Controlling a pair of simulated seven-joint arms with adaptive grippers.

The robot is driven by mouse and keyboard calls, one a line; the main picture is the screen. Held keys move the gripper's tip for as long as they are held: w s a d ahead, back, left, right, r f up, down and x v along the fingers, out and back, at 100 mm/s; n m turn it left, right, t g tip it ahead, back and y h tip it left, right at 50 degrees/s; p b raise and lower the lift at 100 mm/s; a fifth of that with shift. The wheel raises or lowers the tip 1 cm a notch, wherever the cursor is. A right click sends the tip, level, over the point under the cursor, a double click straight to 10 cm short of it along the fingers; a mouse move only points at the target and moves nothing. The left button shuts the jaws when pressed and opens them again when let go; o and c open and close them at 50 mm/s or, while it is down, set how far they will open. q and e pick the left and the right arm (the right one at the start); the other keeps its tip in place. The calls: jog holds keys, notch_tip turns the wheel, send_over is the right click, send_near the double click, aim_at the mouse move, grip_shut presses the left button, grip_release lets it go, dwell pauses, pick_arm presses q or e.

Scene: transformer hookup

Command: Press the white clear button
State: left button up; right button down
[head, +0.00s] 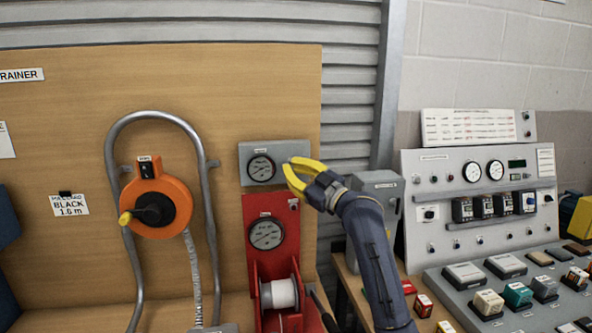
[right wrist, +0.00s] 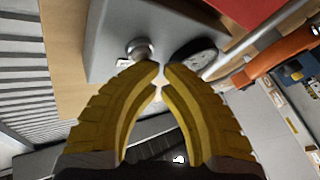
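A grey meter box (head: 246,165) with a round dial (head: 261,168) is mounted on the wooden board in the head view. In the right wrist view, a small round pale button (right wrist: 139,47) with a metallic rim sits on the grey box face (right wrist: 112,35), beside the dial (right wrist: 195,52). My right gripper (head: 287,166) has yellow fingers in front of the box's right end, hiding the button in the head view. In the right wrist view, its fingertips (right wrist: 163,68) nearly meet, with nothing between them, just beside the button; contact cannot be told. My left gripper is not in view.
A red unit (head: 266,212) with a gauge and a white spool (head: 279,294) stands below the box. An orange reel (head: 157,205) on a bent tube frame is to the left. A grey control panel (head: 480,205) with several buttons and meters is at the right.

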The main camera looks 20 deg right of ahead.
jog(key=shift+s, duration=0.8)
jog(key=shift+s+a, duration=0.15)
jog(key=shift+s, duration=1.1)
jog(key=shift+s+a, duration=0.1)
jog(key=shift+s, duration=1.15)
jog(key=shift+f, duration=0.1)
